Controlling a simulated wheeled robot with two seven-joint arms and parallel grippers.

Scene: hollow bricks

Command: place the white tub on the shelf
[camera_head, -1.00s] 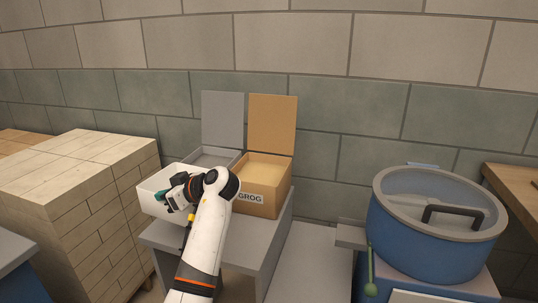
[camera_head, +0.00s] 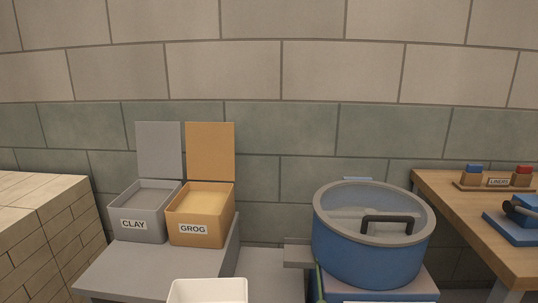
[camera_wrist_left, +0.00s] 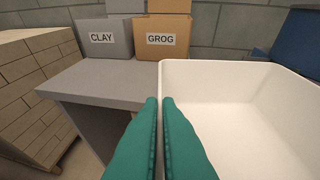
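The white tub (camera_head: 208,291) shows at the bottom edge of the head view, cut off by the frame. In the left wrist view the white tub (camera_wrist_left: 235,120) fills the right side, open and empty as far as I see. My left gripper (camera_wrist_left: 160,102) has its teal fingers close together on the tub's near left wall. It is out of the head view. My right gripper is in neither view. I cannot tell which surface is the shelf; a grey bench (camera_head: 150,268) stands behind and left of the tub.
Open CLAY (camera_head: 137,225) and GROG (camera_head: 197,230) boxes stand at the back of the grey bench. A blue drum (camera_head: 365,250) with a clear lid stands right. A pale brick stack (camera_head: 60,240) is left. A wooden table (camera_head: 460,215) is at far right. The bench front is bare.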

